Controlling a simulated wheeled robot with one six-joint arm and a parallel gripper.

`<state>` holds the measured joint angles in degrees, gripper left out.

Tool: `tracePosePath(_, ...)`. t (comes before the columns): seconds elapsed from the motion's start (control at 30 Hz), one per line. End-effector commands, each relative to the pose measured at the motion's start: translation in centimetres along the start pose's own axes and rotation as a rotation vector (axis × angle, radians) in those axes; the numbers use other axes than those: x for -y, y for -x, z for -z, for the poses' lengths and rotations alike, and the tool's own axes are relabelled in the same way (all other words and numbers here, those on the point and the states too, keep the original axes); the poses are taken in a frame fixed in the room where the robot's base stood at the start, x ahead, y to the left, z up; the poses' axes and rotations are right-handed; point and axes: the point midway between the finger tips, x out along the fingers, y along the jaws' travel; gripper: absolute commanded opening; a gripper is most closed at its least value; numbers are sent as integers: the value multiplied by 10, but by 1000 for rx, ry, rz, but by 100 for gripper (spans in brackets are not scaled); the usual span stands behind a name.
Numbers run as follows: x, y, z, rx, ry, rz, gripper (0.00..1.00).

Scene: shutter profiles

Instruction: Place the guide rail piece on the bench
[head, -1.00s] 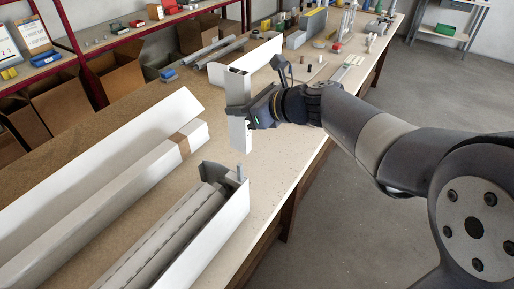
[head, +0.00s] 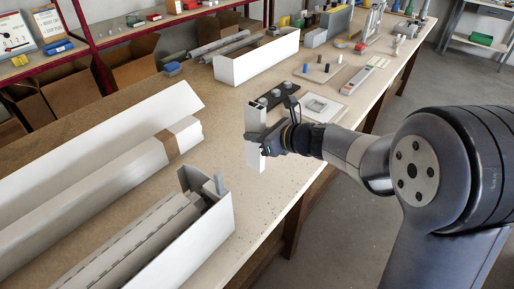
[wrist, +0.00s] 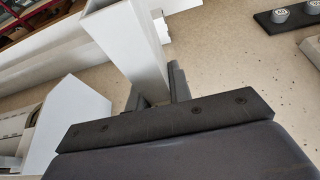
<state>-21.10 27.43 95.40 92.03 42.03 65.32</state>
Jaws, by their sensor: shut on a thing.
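The guide rail piece (head: 255,133) is a short, white, hollow profile. It stands roughly upright in my gripper (head: 263,143) in the head view. In the wrist view the guide rail piece (wrist: 126,45) runs up from between the fingers of my gripper (wrist: 160,92), its open end toward the upper left. My gripper is shut on it. The bench (head: 262,200) is a long tan worktop under the piece. I cannot tell whether the lower end of the piece touches the bench.
A white box with grey profiles (head: 215,225) stands at the front. Behind the gripper are a black strip with round parts (head: 272,97) and a white plate (head: 318,106). Bare bench surrounds the piece at the front and left.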

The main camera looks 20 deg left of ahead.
Motion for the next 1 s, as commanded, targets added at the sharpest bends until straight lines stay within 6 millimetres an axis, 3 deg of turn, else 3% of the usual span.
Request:
tracePosePath(0.23,0,-13,32,-1,-3,0,0)
tracePosePath(0.67,0,-16,38,1,0,1,0)
tracePosePath(0.7,0,-15,38,0,0,1,21)
tracePosePath(0.93,0,-15,37,0,0,0,40)
tracePosePath(1.0,0,-15,37,0,0,0,42)
